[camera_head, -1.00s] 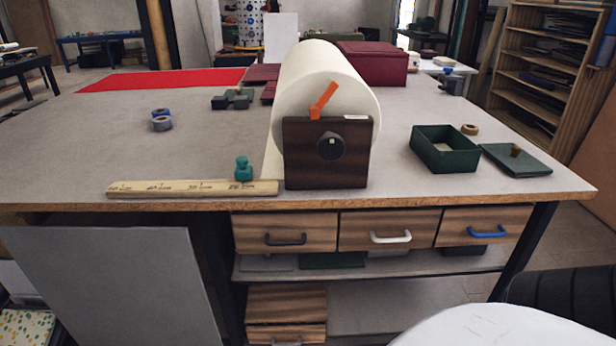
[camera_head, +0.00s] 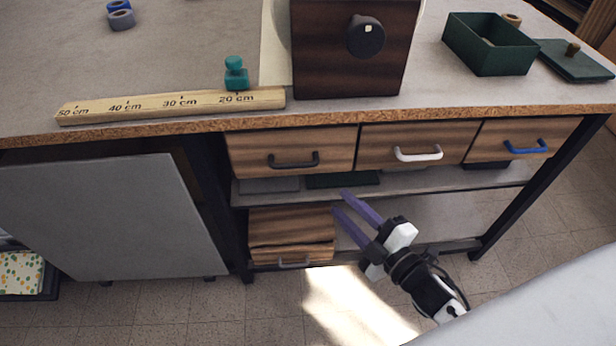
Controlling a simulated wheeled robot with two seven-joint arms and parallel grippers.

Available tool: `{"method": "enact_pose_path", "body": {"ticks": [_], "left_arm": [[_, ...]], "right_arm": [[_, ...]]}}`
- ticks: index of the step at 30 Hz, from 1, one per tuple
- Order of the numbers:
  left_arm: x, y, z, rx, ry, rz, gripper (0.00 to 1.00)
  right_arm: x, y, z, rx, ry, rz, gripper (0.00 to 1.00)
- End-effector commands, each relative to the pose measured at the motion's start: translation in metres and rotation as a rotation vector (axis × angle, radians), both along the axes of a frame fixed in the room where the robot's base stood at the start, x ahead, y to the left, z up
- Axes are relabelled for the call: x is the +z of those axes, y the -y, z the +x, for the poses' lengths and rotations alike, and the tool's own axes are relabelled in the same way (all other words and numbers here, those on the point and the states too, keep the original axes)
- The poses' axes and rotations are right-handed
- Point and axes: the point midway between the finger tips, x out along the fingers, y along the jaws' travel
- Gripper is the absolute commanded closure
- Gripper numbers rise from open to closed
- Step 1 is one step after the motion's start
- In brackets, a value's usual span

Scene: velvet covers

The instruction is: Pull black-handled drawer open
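The black-handled drawer (camera_head: 255,150) is the left one of a row of wooden drawers under the tabletop, and it looks closed. Its black handle (camera_head: 294,161) is a bar on the front. My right gripper (camera_head: 341,203) comes in from the lower right with two purple fingers spread apart. It is open and empty, below and right of the black handle, not touching it. My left gripper is not in view.
A white-handled drawer (camera_head: 413,148) and a blue-handled drawer (camera_head: 520,143) sit to the right. Below are a shelf (camera_head: 450,178) and a small wooden drawer box (camera_head: 290,228). A grey panel (camera_head: 110,215) leans at the left. The table edge (camera_head: 400,116) overhangs the drawers.

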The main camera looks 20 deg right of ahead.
Motion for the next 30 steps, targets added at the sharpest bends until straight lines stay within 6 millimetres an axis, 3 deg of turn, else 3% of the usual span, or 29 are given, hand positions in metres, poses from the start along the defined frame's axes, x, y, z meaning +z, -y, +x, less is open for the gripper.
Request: {"method": "enact_pose_path", "body": {"ticks": [1, 3, 9, 14, 24, 30], "left_arm": [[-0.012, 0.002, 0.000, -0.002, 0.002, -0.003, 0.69], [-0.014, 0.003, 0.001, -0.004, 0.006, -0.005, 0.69], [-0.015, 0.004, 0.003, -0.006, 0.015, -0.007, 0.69], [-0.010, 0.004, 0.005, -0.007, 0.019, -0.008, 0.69], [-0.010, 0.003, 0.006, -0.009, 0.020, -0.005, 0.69], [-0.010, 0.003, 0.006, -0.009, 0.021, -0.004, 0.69]], "right_arm": [[0.002, 0.001, 0.010, 0.058, 0.108, -0.129, 0.71], [0.013, -0.001, 0.015, 0.132, 0.229, -0.281, 0.71], [0.025, -0.011, 0.019, 0.246, 0.404, -0.502, 0.71], [0.031, -0.022, 0.035, 0.256, 0.420, -0.517, 0.71], [0.039, -0.052, 0.087, 0.255, 0.416, -0.513, 0.71], [0.040, -0.061, 0.103, 0.255, 0.414, -0.514, 0.71]]}}
